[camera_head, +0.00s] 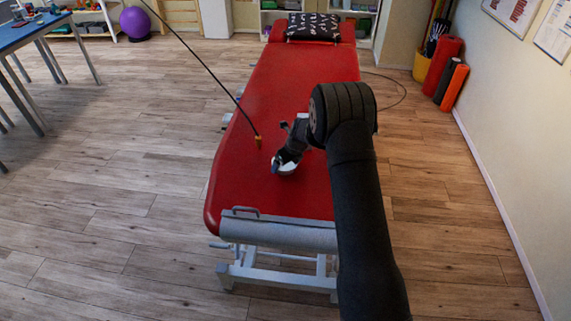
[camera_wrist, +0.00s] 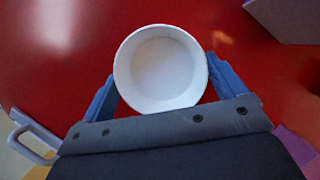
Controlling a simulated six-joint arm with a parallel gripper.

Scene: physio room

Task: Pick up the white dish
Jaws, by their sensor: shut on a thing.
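The white dish (camera_wrist: 160,68) is a round, deep bowl seen from above in the wrist view. The blue fingers of my gripper (camera_wrist: 165,85) press against its left and right sides, so the gripper is shut on it. In the head view my gripper (camera_head: 283,162) is over the near half of the red treatment table (camera_head: 290,95). A little of the white dish (camera_head: 287,169) shows under it, mostly hidden by the gripper. I cannot tell whether the dish touches the table's surface.
A thin black rod (camera_head: 210,75) with an orange tip reaches over the table, left of my gripper. A black patterned pillow (camera_head: 313,26) lies at the far end. A grey-purple block (camera_wrist: 287,18) shows at the wrist view's upper right. The table's middle looks clear.

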